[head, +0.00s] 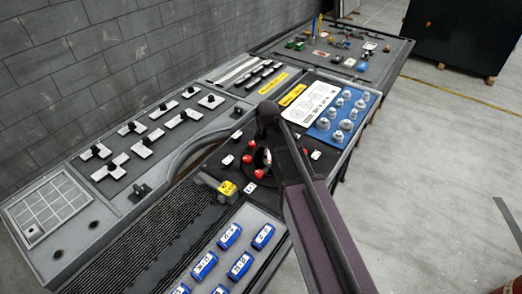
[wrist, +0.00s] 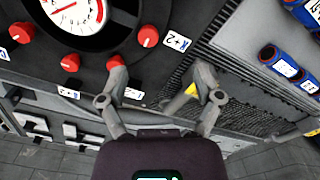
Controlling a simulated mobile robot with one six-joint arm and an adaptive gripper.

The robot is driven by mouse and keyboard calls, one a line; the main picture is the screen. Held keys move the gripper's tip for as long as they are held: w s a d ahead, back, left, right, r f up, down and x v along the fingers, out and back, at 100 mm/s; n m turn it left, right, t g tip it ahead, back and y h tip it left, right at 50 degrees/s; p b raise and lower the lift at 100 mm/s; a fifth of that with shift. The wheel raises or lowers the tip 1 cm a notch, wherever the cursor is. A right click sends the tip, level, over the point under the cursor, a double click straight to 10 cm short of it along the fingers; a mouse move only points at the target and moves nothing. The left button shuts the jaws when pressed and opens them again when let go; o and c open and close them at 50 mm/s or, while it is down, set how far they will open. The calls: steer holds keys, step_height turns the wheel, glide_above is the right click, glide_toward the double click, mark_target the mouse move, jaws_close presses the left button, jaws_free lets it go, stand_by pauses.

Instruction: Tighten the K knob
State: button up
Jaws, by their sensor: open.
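Several red knobs ring a dark round gauge (wrist: 75,15) in the wrist view. The knob (wrist: 147,36) at the gauge's right has a white label (wrist: 178,40) beside it that seems to read K+2. Another red knob (wrist: 116,64) is partly behind my left finger. My gripper (wrist: 160,80) is open and empty, its fingers spread below and to the right of the gauge. The K+2 knob lies above the gap between the fingertips, apart from them. In the head view, my arm partly covers the knob panel (head: 232,150), and the gripper cannot be made out.
A ribbed dark strip (wrist: 240,95) and blue labelled cylinders (wrist: 281,62) lie right of the gripper. In the head view, a blue tray of silver knobs (head: 325,135) is beyond the panel, and a yellow-tagged part (head: 227,188) is at its left. Open floor lies right.

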steer(key=s+d+f+m+b, duration=0.2)
steer(key=s+d+m, duration=0.3)
steer(key=s+m, duration=0.2)
steer(key=s+d+f+m+b, duration=0.2)
steer(key=s+d+m, duration=0.4)
steer(key=s+m, duration=0.2)
steer(key=shift+f+m, duration=0.25)
steer(key=shift+m, duration=0.35)
stand_by(2.4)
